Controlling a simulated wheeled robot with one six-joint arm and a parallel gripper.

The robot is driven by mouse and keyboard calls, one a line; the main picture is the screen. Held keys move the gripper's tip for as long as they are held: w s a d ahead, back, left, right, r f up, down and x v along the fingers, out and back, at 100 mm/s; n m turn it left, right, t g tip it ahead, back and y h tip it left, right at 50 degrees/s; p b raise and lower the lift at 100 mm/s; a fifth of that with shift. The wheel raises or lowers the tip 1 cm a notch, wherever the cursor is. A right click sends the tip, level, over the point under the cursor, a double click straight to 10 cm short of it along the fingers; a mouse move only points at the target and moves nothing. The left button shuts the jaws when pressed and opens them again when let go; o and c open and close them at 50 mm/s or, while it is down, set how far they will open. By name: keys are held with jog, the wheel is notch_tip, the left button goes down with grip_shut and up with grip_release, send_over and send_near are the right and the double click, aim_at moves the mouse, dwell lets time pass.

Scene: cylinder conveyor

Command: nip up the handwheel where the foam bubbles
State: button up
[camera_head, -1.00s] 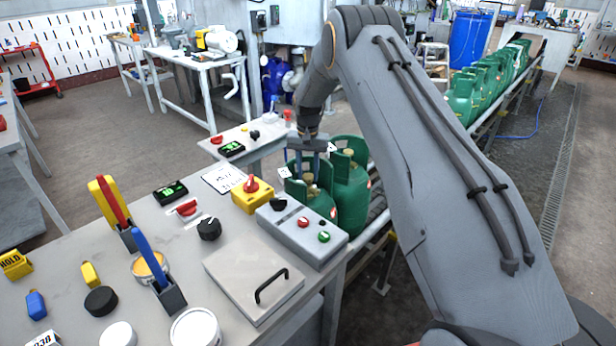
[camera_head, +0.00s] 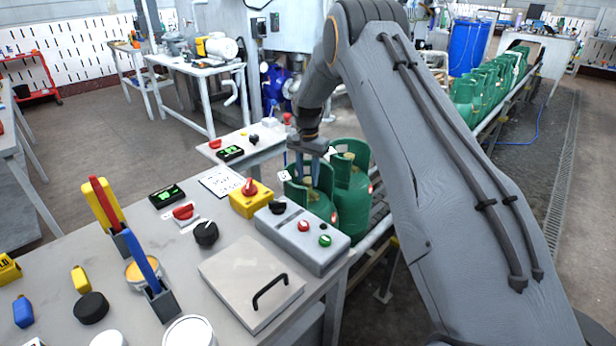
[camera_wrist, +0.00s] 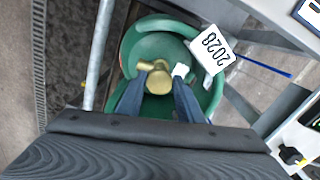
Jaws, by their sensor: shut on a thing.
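A green gas cylinder (camera_head: 318,203) stands at the near end of the conveyor. In the wrist view its collar (camera_wrist: 135,40) rings a brass valve with a round brass handwheel (camera_wrist: 158,82) on top. My gripper (camera_wrist: 160,88) reaches down into the collar with one blue finger on each side of the handwheel, shut on it. A small white patch (camera_wrist: 180,70) shows beside the valve; I cannot tell if it is foam. In the head view my gripper (camera_head: 307,178) is over this cylinder, and its fingertips are partly hidden by the collar.
A second green cylinder (camera_head: 353,195) stands close on the right. A white tag reading 2028 (camera_wrist: 210,52) hangs at the collar. The grey control box (camera_head: 300,235) and bench stand close in front. More cylinders (camera_head: 480,90) line the conveyor farther back.

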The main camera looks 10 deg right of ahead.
aim_at(308, 182)
jog(key=o, duration=1.1)
jog(key=shift+c, duration=0.2)
jog(key=shift+r+b, duration=0.95)
jog(key=shift+r, duration=2.95)
jog(key=s+r+n, duration=0.1)
jog(key=s+n, duration=0.7)
jog(key=s, duration=3.3)
jog(key=shift+s+d+r, duration=0.25)
jog(key=shift+r, duration=0.15)
